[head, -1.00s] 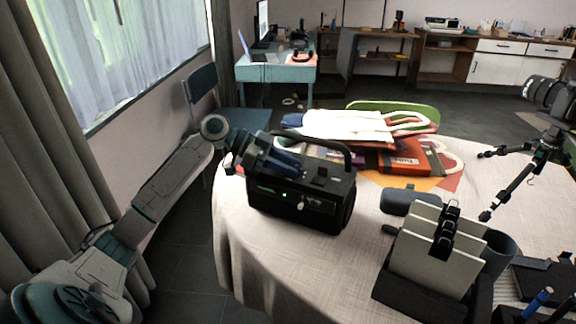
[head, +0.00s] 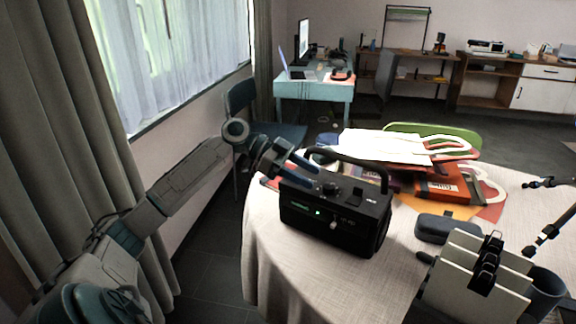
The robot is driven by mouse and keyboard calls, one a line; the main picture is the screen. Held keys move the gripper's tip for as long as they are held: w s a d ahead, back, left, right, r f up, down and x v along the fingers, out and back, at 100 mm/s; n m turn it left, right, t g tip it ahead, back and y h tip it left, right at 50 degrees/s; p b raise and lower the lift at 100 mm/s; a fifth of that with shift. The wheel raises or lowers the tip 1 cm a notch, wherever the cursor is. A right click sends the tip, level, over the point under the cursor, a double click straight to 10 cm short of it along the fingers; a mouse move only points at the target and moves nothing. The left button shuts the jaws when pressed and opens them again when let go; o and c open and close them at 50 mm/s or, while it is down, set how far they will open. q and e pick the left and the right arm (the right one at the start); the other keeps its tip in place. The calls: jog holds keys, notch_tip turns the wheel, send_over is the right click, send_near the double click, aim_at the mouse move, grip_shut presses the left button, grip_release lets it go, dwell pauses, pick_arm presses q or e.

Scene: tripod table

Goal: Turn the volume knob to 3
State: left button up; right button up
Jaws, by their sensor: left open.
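A black box-shaped radio (head: 330,229) with a carrying handle stands upright near the left edge of the round table (head: 290,275). A small green light glows on its front. A dark round knob (head: 329,188) shows on its top, toward the left; I cannot read any numbers or a pointer on it. My left gripper (head: 313,177) is open, with its blue fingers pointing right over the top left of the radio, close to the knob. I cannot tell whether the fingers touch it.
Orange and white folded items (head: 440,185) lie behind the radio, near a green chair (head: 432,135). A dark case (head: 437,228) and a file holder with clipped cards (head: 470,272) stand to the right. Bare tablecloth lies in front of the radio.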

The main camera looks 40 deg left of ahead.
pick_arm(q)
jog(key=v, duration=0.4)
jog(key=shift+s+a+f+b, duration=0.1)
jog(key=shift+b, duration=0.2)
jog(key=shift+v, duration=0.9)
pick_arm(e)
jog(key=shift+w+a+f+t+y, duration=0.3)
jog(key=shift+a+f+t, duration=0.1)
jog(key=shift+a+f, duration=0.15)
jog(key=shift+d, duration=0.1)
